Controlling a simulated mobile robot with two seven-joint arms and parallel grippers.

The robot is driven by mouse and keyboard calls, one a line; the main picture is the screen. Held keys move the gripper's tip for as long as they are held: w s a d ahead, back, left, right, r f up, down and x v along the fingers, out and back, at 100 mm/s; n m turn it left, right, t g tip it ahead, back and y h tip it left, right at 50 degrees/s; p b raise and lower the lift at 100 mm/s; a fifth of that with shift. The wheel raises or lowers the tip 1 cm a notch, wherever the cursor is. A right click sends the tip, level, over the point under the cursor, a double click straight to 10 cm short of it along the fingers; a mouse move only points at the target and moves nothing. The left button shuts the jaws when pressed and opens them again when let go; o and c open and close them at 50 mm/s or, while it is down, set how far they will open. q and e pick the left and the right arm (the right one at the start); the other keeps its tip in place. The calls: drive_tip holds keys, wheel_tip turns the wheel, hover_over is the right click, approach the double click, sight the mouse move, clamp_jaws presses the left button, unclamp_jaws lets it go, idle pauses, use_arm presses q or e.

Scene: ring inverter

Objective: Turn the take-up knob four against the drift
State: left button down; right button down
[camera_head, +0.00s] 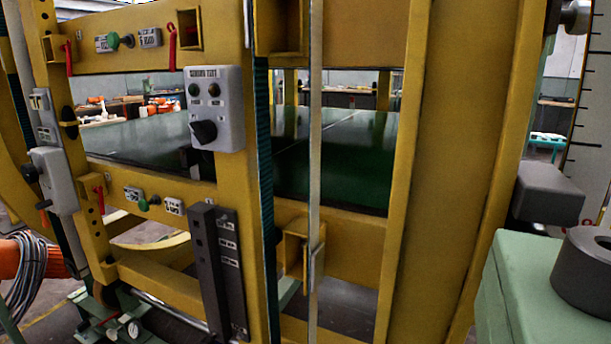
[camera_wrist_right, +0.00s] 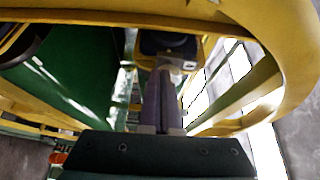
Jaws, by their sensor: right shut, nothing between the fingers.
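In the head view, a grey control box (camera_head: 214,108) on the yellow frame carries a large black knob (camera_head: 203,131) below two small round buttons. A second grey box (camera_head: 55,180) at the left has a black knob (camera_head: 30,173) on its side. Small green knobs (camera_head: 113,40) sit beside label plates. I cannot read which one is the take-up knob. In the right wrist view, my right gripper (camera_wrist_right: 170,72) is shut and empty. Its fingertips point at a dark blocky part (camera_wrist_right: 168,44); whether they touch is unclear.
Yellow uprights and beams (camera_head: 460,130) surround a wide dark green surface (camera_head: 340,160). A dark slotted bar (camera_head: 209,262) stands low in front. A green cabinet with a dark ring (camera_head: 588,272) is at the right. A curved yellow beam (camera_wrist_right: 290,60) borders the wrist view.

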sight(573, 17)
drive_tip(key=s+d, duration=0.1)
drive_tip(key=s+d+b, duration=0.1)
drive_tip(key=d, duration=0.1)
drive_tip(key=shift+d, duration=0.3)
drive_tip(key=w+a+r+p, duration=0.3)
drive_tip(key=a+p, duration=0.2)
drive_tip(key=p, duration=0.2)
drive_tip(key=shift+p, duration=0.4)
drive_tip(key=shift+w+f+b, duration=0.1)
drive_tip(key=shift+w+b, duration=0.2)
idle(0.7)
drive_tip(key=shift+f+b, duration=0.35)
